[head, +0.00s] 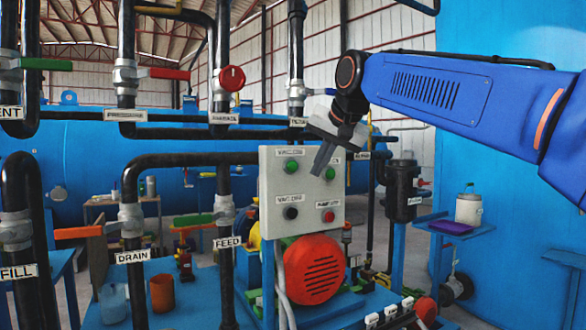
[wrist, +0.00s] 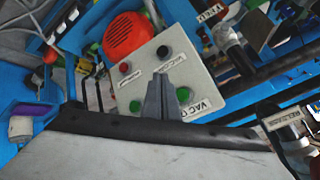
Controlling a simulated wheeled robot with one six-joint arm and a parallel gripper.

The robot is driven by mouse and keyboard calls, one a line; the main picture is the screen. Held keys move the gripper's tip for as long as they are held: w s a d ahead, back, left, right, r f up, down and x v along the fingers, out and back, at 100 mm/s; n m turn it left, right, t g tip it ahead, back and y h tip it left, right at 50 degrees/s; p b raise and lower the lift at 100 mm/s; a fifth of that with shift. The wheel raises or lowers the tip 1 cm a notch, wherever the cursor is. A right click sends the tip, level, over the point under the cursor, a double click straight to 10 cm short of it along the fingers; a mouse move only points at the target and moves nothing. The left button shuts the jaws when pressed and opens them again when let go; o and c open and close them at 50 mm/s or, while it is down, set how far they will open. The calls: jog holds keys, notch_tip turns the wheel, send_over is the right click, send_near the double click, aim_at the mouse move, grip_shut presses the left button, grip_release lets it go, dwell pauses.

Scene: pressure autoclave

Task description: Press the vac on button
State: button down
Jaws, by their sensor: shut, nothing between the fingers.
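A grey control panel (head: 308,195) carries two green buttons on top, with a black and a red button below. The vac on button (head: 291,167) is the green one at upper left, under a label that appears to read VAC ON. In the wrist view, where the panel is turned over, the vac on button (wrist: 184,94) sits right of the fingers beside a partly visible VAC label. My gripper (head: 318,172) is shut and empty in front of the panel's upper right, near the other green button (head: 330,173). I cannot tell whether the fingertips touch the panel.
The black button (head: 290,213) and red button (head: 328,216) are below. A red motor (head: 313,270) stands under the panel. Black vertical pipes with valves, including the FEED pipe (head: 226,210), stand to the left. A blue stand with a white container (head: 468,209) is at right.

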aim_at(292, 166)
jog(key=shift+w+a, duration=0.8)
jog(key=shift+w, duration=0.4)
jog(key=shift+w+a, duration=0.85)
jog(key=shift+w, duration=0.4)
jog(key=shift+w+a, duration=0.8)
jog(key=shift+w, duration=0.4)
jog(key=shift+w+a, duration=0.1)
jog(key=shift+w+a, duration=0.15)
jog(key=shift+w, duration=0.05)
